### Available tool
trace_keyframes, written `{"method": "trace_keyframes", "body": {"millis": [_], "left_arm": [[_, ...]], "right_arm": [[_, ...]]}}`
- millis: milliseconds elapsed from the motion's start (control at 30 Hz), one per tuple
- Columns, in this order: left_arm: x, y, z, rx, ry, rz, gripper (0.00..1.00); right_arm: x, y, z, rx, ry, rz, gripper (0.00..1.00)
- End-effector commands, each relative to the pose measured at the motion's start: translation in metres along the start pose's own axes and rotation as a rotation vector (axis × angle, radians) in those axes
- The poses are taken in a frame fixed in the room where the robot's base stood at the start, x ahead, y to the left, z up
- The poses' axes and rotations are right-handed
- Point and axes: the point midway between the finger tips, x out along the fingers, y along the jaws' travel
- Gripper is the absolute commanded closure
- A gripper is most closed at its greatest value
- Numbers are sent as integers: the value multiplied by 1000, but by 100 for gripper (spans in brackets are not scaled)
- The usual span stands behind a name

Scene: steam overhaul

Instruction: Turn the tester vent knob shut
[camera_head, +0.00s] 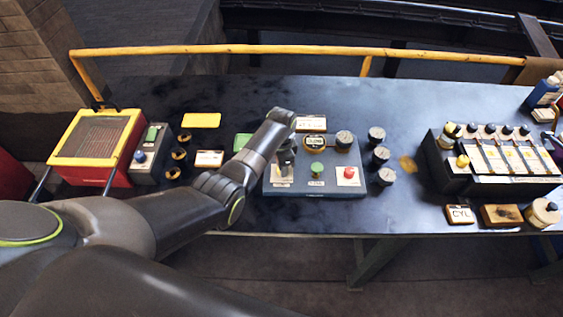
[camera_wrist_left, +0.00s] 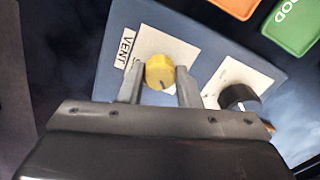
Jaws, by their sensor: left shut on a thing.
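The tester (camera_head: 330,188) is a blue box near the front middle of the bench, with a dial, a green knob and a red button. In the left wrist view, the vent knob (camera_wrist_left: 160,71) is yellow with a dark mark on its lower edge. It sits on a white plate beside the "VENT" label (camera_wrist_left: 127,49). My left gripper (camera_head: 286,162) is over the tester's left side. Its two fingers stand on either side of the vent knob, shut on it. In the head view the gripper hides the knob. My right gripper is not in view.
A dark knob (camera_wrist_left: 238,98) sits close beside the vent knob. Round gauges (camera_head: 381,155) stand just right of the tester. A red and yellow case (camera_head: 75,172) is at the left and a black valve rack (camera_head: 455,176) at the right.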

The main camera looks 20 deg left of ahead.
Motion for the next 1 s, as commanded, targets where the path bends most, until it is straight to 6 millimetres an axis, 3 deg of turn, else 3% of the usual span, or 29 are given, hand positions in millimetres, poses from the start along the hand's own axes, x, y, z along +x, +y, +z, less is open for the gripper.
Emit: {"method": "trace_keyframes", "body": {"millis": [600,1000], "left_arm": [[-1,-2,-2,561,3,-3,92],[-1,-2,-2,769,3,-4,92]], "right_arm": [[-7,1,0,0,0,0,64],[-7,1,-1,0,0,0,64]]}}
